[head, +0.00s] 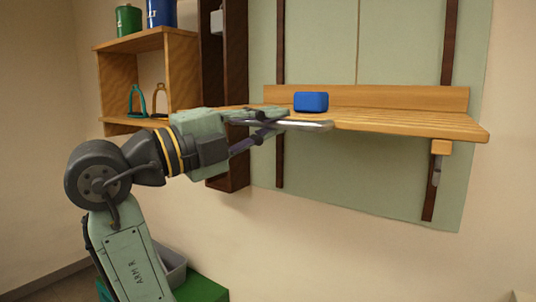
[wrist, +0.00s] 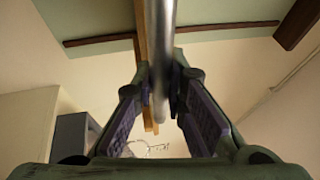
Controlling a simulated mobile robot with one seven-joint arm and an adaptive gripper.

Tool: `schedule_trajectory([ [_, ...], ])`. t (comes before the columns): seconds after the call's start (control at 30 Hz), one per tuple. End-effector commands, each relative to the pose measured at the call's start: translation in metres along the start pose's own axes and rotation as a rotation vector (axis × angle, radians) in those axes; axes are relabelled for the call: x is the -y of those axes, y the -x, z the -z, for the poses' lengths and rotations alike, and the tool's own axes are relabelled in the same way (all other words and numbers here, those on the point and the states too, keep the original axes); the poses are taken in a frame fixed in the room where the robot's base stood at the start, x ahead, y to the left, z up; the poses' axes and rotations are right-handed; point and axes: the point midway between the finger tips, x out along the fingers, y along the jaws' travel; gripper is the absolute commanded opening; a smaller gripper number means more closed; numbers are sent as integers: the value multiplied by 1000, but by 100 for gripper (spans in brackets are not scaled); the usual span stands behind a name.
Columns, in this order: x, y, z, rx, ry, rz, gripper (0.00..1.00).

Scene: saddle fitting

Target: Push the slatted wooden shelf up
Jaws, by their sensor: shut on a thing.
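The slatted wooden shelf (head: 405,122) sticks out level from the green wall panel in the head view, with a raised wooden back board. A metal bar (head: 305,125) runs along its front edge at the left. My gripper (head: 268,125) is at that bar, left of the shelf's middle. In the wrist view my gripper (wrist: 162,85) has its two fingers closed on either side of the metal bar (wrist: 160,40). The wooden edge of the shelf (wrist: 141,40) shows beside the bar. The left end of the shelf is partly hidden by my gripper.
A blue block (head: 311,102) lies on the shelf. A bracket (head: 437,165) hangs under its right end, by a dark vertical rail (head: 430,205). A wooden cubby (head: 150,75) with cans and stirrups is at the left. A green box (head: 200,289) stands below.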

Motion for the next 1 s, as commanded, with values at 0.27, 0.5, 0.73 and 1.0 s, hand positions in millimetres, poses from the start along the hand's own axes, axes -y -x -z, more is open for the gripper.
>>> schedule_trajectory([
  [0.27, 87, -15, -6, 2, -4, 2, 0],
  [0.5, 148, -26, -10, 2, -2, 2, 0],
  [0.73, 195, -34, -14, 3, -2, 3, 0],
  [1.0, 226, -39, -17, 3, 0, 2, 0],
])
